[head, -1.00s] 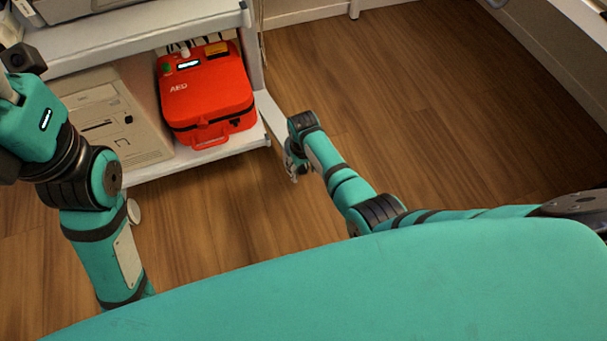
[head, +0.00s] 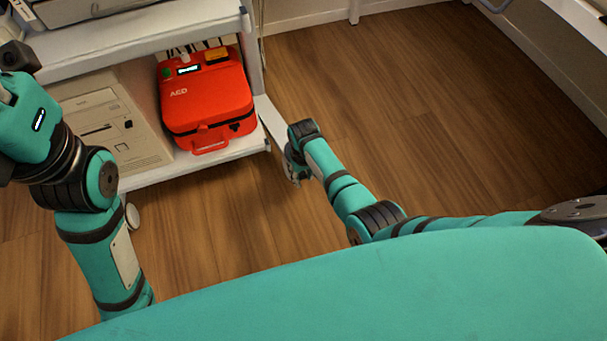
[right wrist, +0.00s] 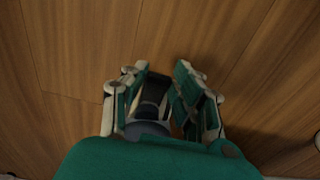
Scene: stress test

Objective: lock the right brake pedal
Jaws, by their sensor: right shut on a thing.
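The right brake pedal (right wrist: 152,95) shows in the right wrist view as a small dark piece above a rounded dark caster part. It lies between the fingers of my right gripper (right wrist: 158,88), closer to the left finger. The gripper is shut on it, low over the floor. In the head view my right gripper (head: 293,172) is at the cart's lower right corner, and the pedal is hidden there. My left arm stands at the left of the head view, with its gripper out of the picture.
The white cart (head: 215,154) holds a red AED case (head: 208,105) and a beige computer case (head: 120,125) on its lower shelf. A pale caster (head: 132,216) shows beside my left arm. The wooden floor (head: 400,110) right of the cart is clear.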

